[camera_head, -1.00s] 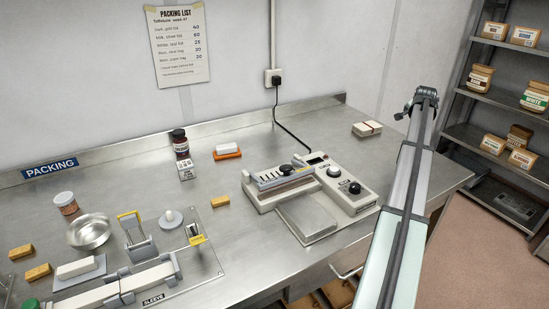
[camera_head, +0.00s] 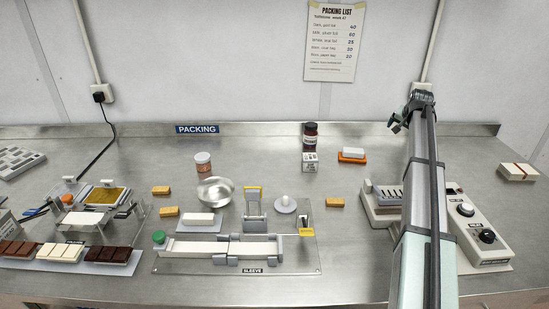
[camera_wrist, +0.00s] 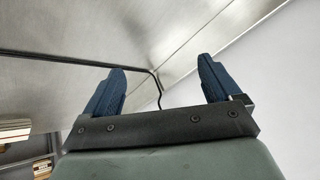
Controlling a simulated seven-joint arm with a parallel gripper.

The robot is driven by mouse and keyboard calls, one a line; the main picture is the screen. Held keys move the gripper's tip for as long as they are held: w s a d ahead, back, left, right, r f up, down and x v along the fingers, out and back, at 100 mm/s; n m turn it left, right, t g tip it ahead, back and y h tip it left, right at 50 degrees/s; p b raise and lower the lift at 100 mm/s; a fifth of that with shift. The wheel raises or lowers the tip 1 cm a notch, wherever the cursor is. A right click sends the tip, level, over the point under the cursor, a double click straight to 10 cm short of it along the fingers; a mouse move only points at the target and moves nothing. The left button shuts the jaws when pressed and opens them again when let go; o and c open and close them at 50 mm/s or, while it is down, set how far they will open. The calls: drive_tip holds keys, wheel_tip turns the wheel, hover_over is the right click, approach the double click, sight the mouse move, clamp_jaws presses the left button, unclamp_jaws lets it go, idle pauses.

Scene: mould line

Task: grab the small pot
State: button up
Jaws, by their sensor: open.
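My gripper (camera_head: 411,104) is at the right, raised at the end of my arm and well away from the pot. In the wrist view, its two blue fingers (camera_wrist: 162,72) are apart with nothing between them. The pot does not show in the wrist view.
A sleeve fixture (camera_head: 240,249) lies at the front centre. Chocolate bars (camera_head: 62,252) and a small press stand at left. A sealing machine (camera_head: 480,230) is at right, partly behind my arm. An orange block with a white bar (camera_head: 352,159) sits near the back. Bench behind the pot is clear.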

drive_tip(key=a+n+y, duration=0.1)
drive_tip(key=a, duration=0.6)
drive_tip(key=w+a+f+n+g+y, duration=0.1)
drive_tip(key=a, duration=0.7)
drive_tip(key=w+a+f+n+y, duration=0.1)
drive_tip(key=a+n, duration=0.1)
drive_tip(key=a, duration=0.5)
drive_tip(key=shift+w+a+f, duration=0.1)
drive_tip(key=shift+w+a, duration=0.05)
drive_tip(key=shift+a, duration=0.2)
drive_tip(key=s+a+n+g+y, duration=0.1)
drive_tip(key=s+a+n+g, duration=0.15)
drive_tip(key=a, duration=1.65)
drive_tip(key=m+h, duration=0.1)
drive_tip(key=h, duration=0.3)
approach(201, 157)
drive_tip(key=shift+t, duration=0.45)
drive_tip(key=x, duration=0.4)
drive_tip(key=s+x, duration=0.1)
drive_tip(key=x, duration=0.1)
drive_tip(key=shift+w+a+f, duration=0.1)
drive_tip(key=shift+w+f, duration=0.1)
drive_tip(key=shift+f, duration=0.25)
drive_tip(key=shift+x, duration=2.75)
drive_tip(key=shift+s, duration=0.1)
